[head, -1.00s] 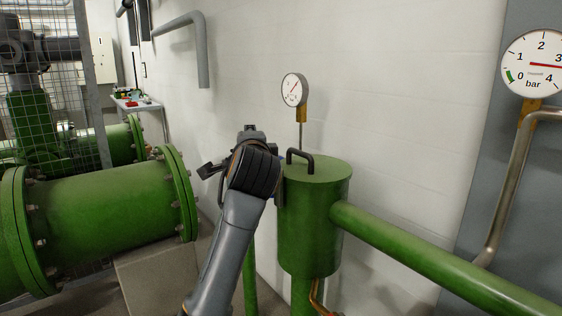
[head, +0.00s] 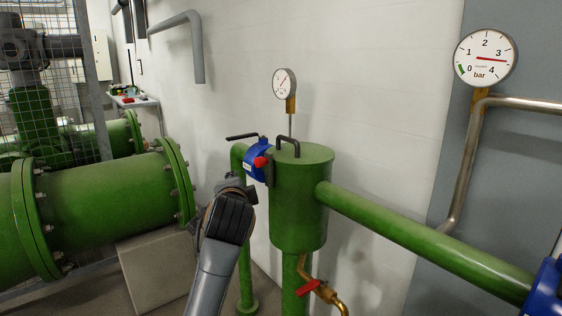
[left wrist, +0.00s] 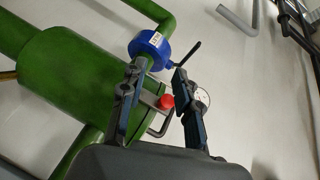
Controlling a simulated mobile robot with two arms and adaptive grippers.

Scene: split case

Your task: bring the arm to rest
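My left arm (head: 217,250) rises from the bottom of the head view, left of the green vessel (head: 300,210). Its gripper (head: 233,183) is mostly hidden behind the wrist there, below a blue valve (head: 257,160) with a black lever (head: 242,137) and a red knob (head: 261,162). In the left wrist view the two fingers of the gripper (left wrist: 158,70) are spread apart with nothing held. The blue valve (left wrist: 149,48), its lever (left wrist: 185,53) and the red knob (left wrist: 167,101) show beyond them. My right gripper is not in view.
A large green flanged pipe (head: 105,200) lies to the left, with a mesh fence (head: 60,90) behind. A small gauge (head: 285,84) stands above the vessel, and a bigger one (head: 485,58) is at right. A green pipe (head: 420,237) runs right. A brass tap (head: 325,291) hangs below.

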